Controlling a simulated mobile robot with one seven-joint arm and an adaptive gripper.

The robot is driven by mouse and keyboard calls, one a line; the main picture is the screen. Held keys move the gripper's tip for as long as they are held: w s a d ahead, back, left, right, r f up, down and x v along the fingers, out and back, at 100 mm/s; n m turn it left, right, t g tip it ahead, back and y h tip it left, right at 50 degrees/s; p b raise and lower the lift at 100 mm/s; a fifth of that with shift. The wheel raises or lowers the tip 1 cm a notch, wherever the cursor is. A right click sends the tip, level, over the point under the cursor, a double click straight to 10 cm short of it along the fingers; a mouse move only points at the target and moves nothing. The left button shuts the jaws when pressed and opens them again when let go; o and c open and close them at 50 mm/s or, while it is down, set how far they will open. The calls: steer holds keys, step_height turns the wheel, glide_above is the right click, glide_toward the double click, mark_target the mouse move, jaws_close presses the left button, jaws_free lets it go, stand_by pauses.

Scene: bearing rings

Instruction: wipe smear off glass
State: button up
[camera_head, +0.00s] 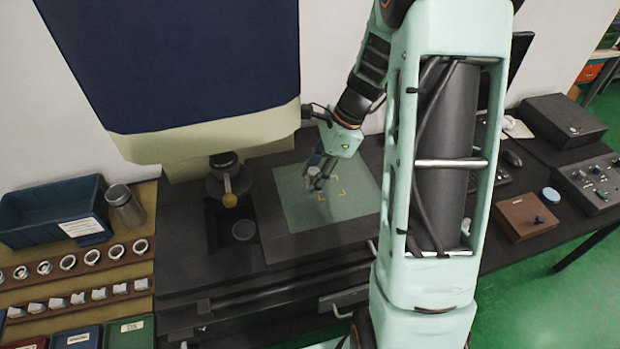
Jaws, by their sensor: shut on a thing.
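The glass (356,202) is a pale green square plate set in a dark stage at the middle of the view. Yellow corner marks show near its centre. My gripper (318,182) points down over the middle of the glass, beside the yellow marks. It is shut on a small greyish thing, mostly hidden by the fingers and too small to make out. I cannot tell whether this thing touches the glass. A faint pale patch by the fingertips may be the smear, but I cannot tell.
Bearing rings (93,257) and white blocks stand in racks at left, by a blue bin (45,215). A brown box (526,215) and control box (588,183) stand at right.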

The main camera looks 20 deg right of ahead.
mark_target(311, 171)
steer(key=shift+r+p, duration=0.75)
steer(key=shift+r, duration=1)
